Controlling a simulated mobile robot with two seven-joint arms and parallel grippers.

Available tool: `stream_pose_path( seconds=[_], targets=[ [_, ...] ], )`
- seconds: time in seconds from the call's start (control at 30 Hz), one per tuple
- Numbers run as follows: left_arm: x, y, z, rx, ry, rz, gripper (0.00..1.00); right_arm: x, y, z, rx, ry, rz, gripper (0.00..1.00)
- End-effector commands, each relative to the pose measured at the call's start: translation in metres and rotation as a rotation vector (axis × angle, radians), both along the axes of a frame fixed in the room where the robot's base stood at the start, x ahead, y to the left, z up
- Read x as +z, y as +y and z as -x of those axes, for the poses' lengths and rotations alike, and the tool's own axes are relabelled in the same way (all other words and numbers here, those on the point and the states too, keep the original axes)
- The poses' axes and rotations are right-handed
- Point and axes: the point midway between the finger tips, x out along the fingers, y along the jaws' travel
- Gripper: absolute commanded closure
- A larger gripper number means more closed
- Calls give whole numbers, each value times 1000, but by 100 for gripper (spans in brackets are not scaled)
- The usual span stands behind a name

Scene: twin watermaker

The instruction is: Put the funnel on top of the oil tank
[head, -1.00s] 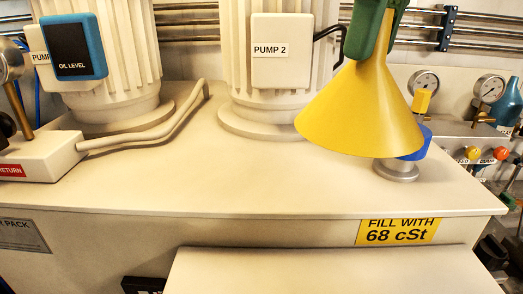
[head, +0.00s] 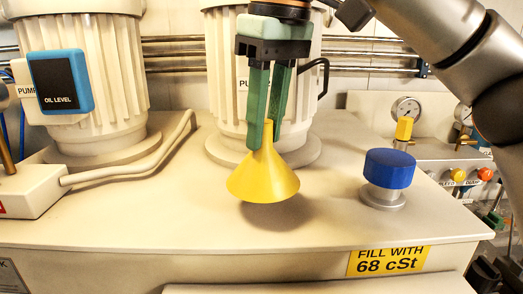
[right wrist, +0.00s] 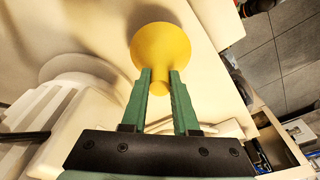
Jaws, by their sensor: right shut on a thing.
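The yellow funnel (head: 262,181) is upside down, wide mouth down and narrow spout up, over the top of the cream oil tank (head: 330,222). My right gripper (head: 266,138) comes down from above, its green fingers shut on the funnel's spout. A shadow lies below and right of the funnel; I cannot tell whether its rim touches the tank top. In the right wrist view the funnel (right wrist: 160,45) shows between and beyond the fingertips. My left gripper is not in view.
A blue cap (head: 389,168) on a metal neck stands on the tank to the funnel's right. The Pump 2 motor (head: 225,100) stands close behind the funnel. A pale hose (head: 130,165) and the oil level box (head: 61,81) are at left. The tank's front top is clear.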

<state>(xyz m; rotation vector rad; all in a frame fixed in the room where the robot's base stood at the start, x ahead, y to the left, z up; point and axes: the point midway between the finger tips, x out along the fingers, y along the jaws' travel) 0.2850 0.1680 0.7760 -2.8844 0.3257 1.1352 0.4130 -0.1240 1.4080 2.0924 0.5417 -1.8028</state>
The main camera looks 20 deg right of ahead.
Motion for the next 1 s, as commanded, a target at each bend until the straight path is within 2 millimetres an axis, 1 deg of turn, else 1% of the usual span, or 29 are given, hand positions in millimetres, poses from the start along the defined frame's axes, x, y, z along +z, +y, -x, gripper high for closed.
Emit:
stream_pose_path(
  seconds=[0.17, 0.23, 0.4, 0.5, 0.77, 0.87, 0.9, 1.0],
  targets=[
    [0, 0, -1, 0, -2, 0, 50, -9, 2, -7, 0, 0, 0, 100],
    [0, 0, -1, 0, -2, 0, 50, -17, 2, -10, 1, 4, 0, 100],
    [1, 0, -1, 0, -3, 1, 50, -37, 2, -9, 2, 2, 0, 100],
    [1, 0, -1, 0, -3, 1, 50, -41, 2, -9, 0, -1, 0, 100],
    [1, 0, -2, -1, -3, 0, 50, -42, 2, -9, -1, -2, 0, 100],
    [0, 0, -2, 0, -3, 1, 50, -45, 2, -9, -1, -1, -1, 100],
    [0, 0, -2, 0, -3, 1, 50, -44, 2, -9, -1, -2, -1, 67],
    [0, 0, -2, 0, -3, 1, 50, -43, 2, -9, -1, -1, -1, 56]
  ],
)
